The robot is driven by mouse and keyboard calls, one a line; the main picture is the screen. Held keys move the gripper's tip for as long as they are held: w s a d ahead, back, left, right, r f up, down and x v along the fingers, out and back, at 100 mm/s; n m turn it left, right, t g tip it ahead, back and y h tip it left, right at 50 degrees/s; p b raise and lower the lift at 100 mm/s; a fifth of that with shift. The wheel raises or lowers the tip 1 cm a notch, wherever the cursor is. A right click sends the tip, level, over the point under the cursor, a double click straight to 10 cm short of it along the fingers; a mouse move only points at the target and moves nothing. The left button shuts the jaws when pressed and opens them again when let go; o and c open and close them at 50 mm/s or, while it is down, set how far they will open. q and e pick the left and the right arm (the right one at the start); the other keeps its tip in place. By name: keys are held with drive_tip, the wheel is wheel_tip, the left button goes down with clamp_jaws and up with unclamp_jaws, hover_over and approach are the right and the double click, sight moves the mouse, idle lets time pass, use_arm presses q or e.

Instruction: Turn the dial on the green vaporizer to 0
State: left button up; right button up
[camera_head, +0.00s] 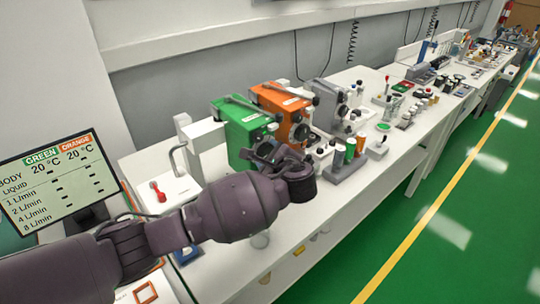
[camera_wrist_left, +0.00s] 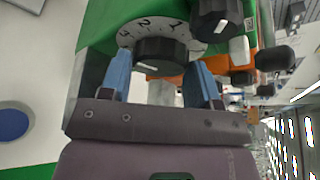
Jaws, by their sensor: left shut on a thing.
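The green vaporizer (camera_head: 234,120) stands on the white bench, left of the orange one. In the left wrist view, its green body (camera_wrist_left: 97,22) fills the top, with a pale number ring (camera_wrist_left: 128,32) around a black dial (camera_wrist_left: 160,53). The numbers 1 and 2 show on the ring; the dial's white mark faces the camera, and the number it reads at cannot be told. My left gripper (camera_head: 264,147) is at the vaporizer's front, its blue fingers on either side of the dial, shut on it. The arm partly hides the dial in the head view. My right gripper is out of view.
The orange vaporizer (camera_head: 286,108) stands close on the right, with a grey unit (camera_head: 329,103) beyond. A second black knob (camera_wrist_left: 216,18) sits just right of the dial. A monitor (camera_head: 58,182) stands at the left. The green floor (camera_head: 450,210) in front is clear.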

use_arm(q)
drive_tip(key=shift+w+d+r+m+g+y, duration=0.1)
drive_tip(key=shift+m+g+y, duration=0.35)
drive_tip(key=shift+m+g, duration=0.45)
drive_tip(key=shift+d+m+g+y, duration=0.1)
drive_tip(key=shift+m+g+y, duration=0.45)
drive_tip(key=shift+m, duration=0.55)
drive_tip(key=o, duration=0.9)
drive_tip(key=shift+v, duration=5.4)
